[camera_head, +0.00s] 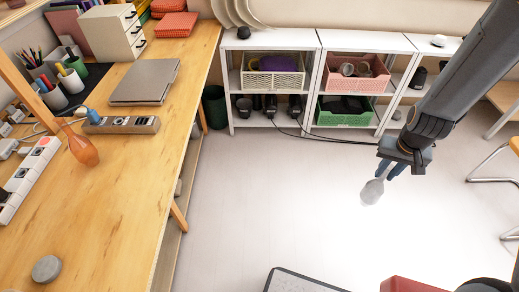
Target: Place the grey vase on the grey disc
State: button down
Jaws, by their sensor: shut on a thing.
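The grey vase (372,191) hangs above the floor on the right side of the head view, its wide end low and its narrow end up. It looks a little tilted. My gripper (388,170) is shut on the vase near its narrow upper end, and the fingers hide part of it. The grey disc (46,268) lies flat on the wooden table at the lower left. Nothing stands on the disc. My gripper and the vase are far to the right of the disc, off the table.
The wooden table (120,215) carries a brown vase (80,146), a power strip (122,125), a laptop (145,82) and a white socket strip (27,178). White shelves (318,62) with crates stand at the back. The floor (265,190) between table and arm is clear.

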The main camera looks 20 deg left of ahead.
aim_at(44, 268)
jog(key=k, duration=1)
jog(key=u, duration=1.55)
